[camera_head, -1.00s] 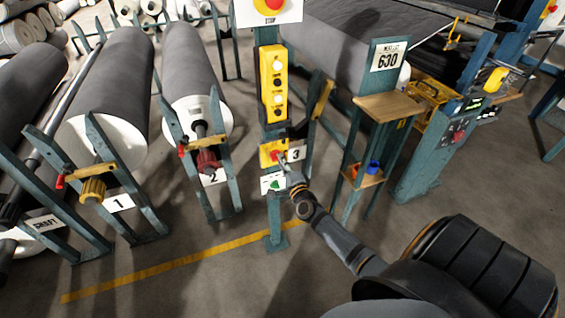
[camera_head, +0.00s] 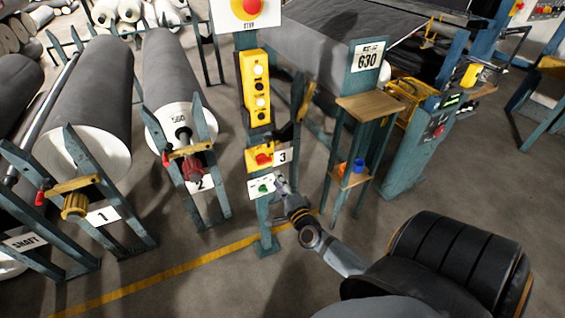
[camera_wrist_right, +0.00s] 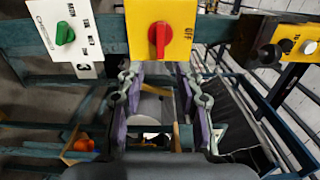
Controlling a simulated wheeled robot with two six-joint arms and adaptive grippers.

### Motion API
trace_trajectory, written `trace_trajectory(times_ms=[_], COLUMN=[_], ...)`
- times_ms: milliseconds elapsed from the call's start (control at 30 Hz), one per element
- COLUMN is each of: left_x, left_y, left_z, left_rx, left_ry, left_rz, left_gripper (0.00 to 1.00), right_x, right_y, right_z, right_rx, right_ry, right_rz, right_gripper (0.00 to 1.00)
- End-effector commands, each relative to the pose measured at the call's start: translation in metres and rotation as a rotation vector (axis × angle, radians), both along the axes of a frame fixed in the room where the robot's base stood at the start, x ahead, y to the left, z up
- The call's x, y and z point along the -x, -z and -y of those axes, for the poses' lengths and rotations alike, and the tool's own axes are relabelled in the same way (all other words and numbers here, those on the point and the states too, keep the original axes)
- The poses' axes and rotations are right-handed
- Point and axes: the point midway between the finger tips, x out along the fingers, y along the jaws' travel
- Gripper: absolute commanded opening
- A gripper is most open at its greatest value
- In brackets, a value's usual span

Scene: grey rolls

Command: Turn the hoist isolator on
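The hoist isolator appears to be the yellow plate (camera_head: 253,150) with a red handle (camera_head: 264,159) on the post at station 3. In the right wrist view, the red handle (camera_wrist_right: 160,40) stands upright in the picture, with "OFF" printed to its right; no "ON" mark is legible. My right gripper (camera_head: 279,183) is just below and right of that plate in the head view, beside the white plate with a green knob (camera_head: 264,188). In the wrist view its fingers (camera_wrist_right: 158,82) are apart and empty, with the handle beyond them, untouched. My left gripper is out of view.
A yellow push-button box (camera_head: 256,88) and a red stop button (camera_head: 248,7) are above on the same post. A stand with wooden shelves (camera_head: 378,106) is close on the right. Grey rolls (camera_head: 88,105) fill the left. Floor in front is clear.

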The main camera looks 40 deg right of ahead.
Motion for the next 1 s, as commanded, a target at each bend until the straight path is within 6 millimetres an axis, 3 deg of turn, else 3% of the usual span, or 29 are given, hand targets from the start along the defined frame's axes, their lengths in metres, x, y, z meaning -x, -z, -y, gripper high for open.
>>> trace_trajectory(times_ms=[100,233,800,900,967,1000], left_x=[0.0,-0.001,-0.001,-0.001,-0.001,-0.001], left_y=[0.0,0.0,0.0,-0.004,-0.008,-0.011], left_z=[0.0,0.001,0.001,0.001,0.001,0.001], left_rx=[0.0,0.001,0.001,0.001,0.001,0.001], left_ry=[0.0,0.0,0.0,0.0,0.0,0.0], left_rz=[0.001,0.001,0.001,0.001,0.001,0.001], left_gripper=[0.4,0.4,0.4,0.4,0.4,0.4], right_x=[0.02,0.031,0.032,0.035,0.04,0.047], right_y=[0.001,0.0,0.001,0.022,0.052,0.08], right_z=[-0.005,-0.007,-0.008,-0.007,-0.007,-0.008], right_rx=[-0.001,0.0,0.003,0.07,0.17,0.255], right_ry=[0.0,0.0,0.0,-0.013,-0.037,-0.066], right_rz=[-0.002,0.0,-0.002,-0.063,-0.152,-0.234], right_gripper=[0.36,0.36,0.36,0.36,0.36,0.36])
